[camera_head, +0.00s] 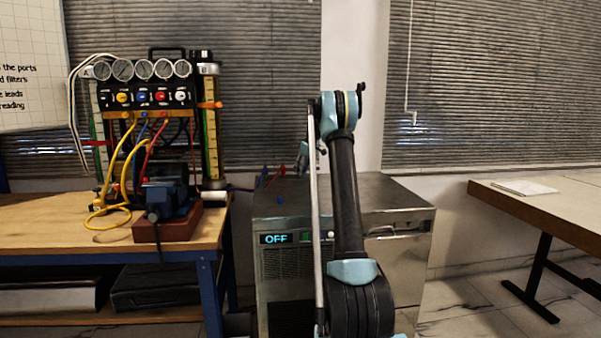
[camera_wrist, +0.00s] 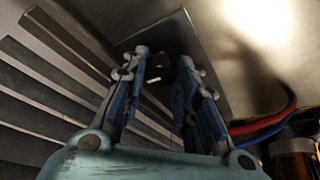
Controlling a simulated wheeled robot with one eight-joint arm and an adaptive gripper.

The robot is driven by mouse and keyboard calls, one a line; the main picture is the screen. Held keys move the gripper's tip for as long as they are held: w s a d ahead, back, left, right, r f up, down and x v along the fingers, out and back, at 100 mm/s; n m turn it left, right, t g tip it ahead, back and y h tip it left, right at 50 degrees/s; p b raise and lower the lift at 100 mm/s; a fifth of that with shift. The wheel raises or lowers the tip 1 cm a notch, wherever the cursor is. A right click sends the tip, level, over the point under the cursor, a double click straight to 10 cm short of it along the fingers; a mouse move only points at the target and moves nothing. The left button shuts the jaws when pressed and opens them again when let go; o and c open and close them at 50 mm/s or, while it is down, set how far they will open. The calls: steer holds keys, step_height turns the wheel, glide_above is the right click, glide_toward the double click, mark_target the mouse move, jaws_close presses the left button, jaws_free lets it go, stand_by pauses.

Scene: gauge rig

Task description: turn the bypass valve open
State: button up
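My gripper (camera_wrist: 163,60) is open in the wrist view, its two blue-grey fingers apart with nothing held. Beyond and between the fingertips is a small dark knob-like part (camera_wrist: 158,64) with a light bar, on a grey plate; I cannot tell whether it is the bypass valve. In the head view the gauge rig (camera_head: 150,98) stands on the wooden bench at left, with a row of round gauges above coloured knobs. No part there is clearly marked as the bypass valve. My arm rises at centre in front of a steel cabinet, and its gripper is mostly hidden.
The steel cabinet (camera_head: 400,205) has a display reading OFF. Red and blue cables (camera_wrist: 265,125) show at right in the wrist view. A blue vise (camera_head: 170,198) and yellow cables (camera_head: 112,208) occupy the wooden bench (camera_head: 60,235). A table (camera_head: 560,215) stands at right.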

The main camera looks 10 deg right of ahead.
steer(key=o, duration=0.4)
steer(key=shift+o, duration=0.2)
steer(key=v, duration=1.1)
steer(key=shift+d+r, duration=0.2)
steer(key=shift+r, duration=0.15)
steer(key=shift+s, duration=0.15)
